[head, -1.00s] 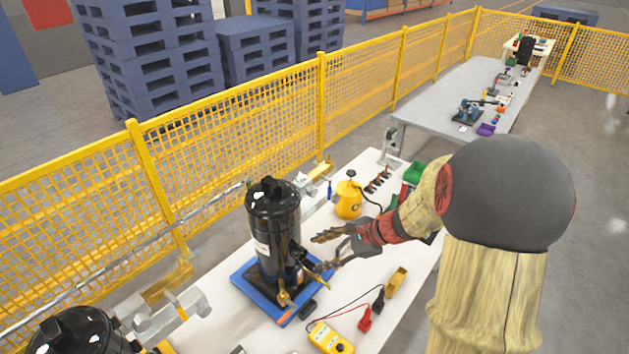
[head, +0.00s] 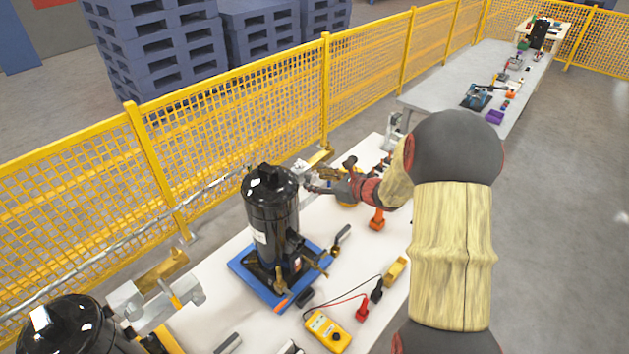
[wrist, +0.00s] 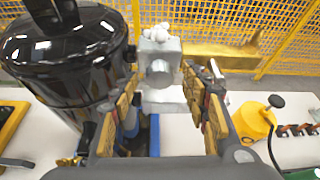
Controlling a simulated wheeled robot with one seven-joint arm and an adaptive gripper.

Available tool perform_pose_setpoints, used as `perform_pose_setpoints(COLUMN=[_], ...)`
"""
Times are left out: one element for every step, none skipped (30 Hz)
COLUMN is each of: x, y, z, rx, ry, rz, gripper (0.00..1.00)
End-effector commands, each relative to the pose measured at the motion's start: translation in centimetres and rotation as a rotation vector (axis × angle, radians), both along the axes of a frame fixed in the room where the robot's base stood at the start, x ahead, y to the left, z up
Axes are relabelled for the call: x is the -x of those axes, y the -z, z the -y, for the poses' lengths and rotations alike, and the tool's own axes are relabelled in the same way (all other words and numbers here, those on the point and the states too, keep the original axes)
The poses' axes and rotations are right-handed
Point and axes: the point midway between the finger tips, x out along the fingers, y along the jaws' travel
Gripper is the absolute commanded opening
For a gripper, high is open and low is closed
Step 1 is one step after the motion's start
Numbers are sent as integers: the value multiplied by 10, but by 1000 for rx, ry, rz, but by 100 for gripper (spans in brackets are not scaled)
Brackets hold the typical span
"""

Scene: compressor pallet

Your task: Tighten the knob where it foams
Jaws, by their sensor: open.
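The black compressor (head: 273,220) stands upright on a blue pallet (head: 248,280). Behind it is a grey fitting (wrist: 163,98) with a round face, and white foam (wrist: 157,33) clings to its top. White lumps also show in the head view (head: 300,167) beside the compressor's top. My gripper (head: 314,180) is open and empty, at the right of the compressor near its top. In the wrist view my fingers (wrist: 170,82) stand on either side of the grey fitting, apart from each other. I cannot tell whether they touch it. A second grey fitting (head: 150,308) at lower left shows no clear foam.
A second black compressor (head: 75,330) stands at lower left. A yellow spray bottle (wrist: 252,122) is on the white table, right of my fingers. A yellow meter (head: 327,331) with leads lies at the front. A yellow mesh fence (head: 240,115) runs behind the table.

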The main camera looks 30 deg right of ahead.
Motion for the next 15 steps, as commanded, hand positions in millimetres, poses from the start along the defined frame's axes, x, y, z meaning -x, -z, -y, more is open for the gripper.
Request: perform_pose_setpoints(x=[-5,-7,-10,-11,-12,-13,-13,-14,-14,-14,-14,-14,-13,-13,-13], y=[2,3,4,5,5,5,5,5,5,5,5,5,5,5,5], z=[-2,-2,-3,-4,-4,-4,-4,-5,-4,-4,-4,-4,-4,-4,-4], rx=[1,1,1,1,1,1,2,2,2,2,2,2,2,2,2], ry=[-2,-2,-2,-2,-2,-2,-1,-1,-1,-1,-1,-1,-1,-1,-1], rz=[1,1,0,0,0,0,1,1,1,1,1,1,1,1,1], gripper=[46,46,46,46,46,46,46,46,46,46,46,46,46,45,43])
